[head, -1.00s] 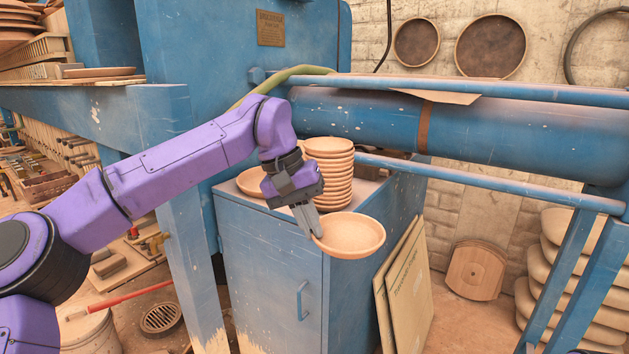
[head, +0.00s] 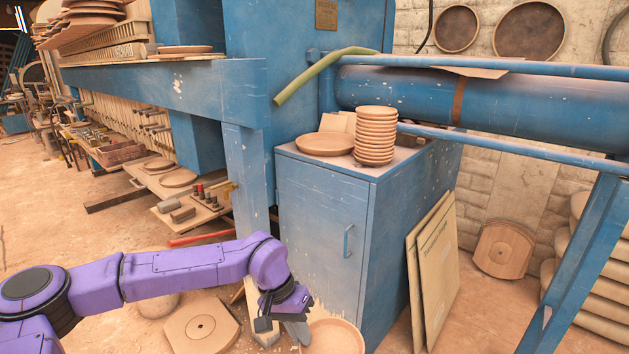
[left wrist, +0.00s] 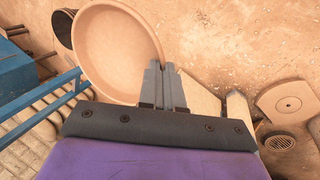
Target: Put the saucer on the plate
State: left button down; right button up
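My left gripper (head: 303,338) is low, in front of the blue cabinet, and is shut on the rim of a round terracotta saucer (head: 336,338). The saucer is cut off by the bottom edge of the head view. In the left wrist view the saucer (left wrist: 115,50) shows its shallow inside, with the closed fingers (left wrist: 158,75) at its rim. A wide terracotta plate (head: 324,144) lies on the cabinet top, left of a stack of saucers, with nothing on it. The held saucer is well below the plate. My right gripper is not in view.
A tall stack of saucers (head: 376,135) stands on the blue cabinet (head: 330,220), close to the plate. A green hose (head: 320,75) hangs above the plate, and a blue rail (head: 510,155) runs to the right. Boards (head: 432,275) lean against the cabinet's right side.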

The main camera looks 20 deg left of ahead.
aim_at(326, 145)
jog(key=u, duration=0.15)
jog(key=k, duration=0.35)
jog(key=z, duration=0.75)
jog(key=i, duration=1.45)
jog(key=u, duration=0.9)
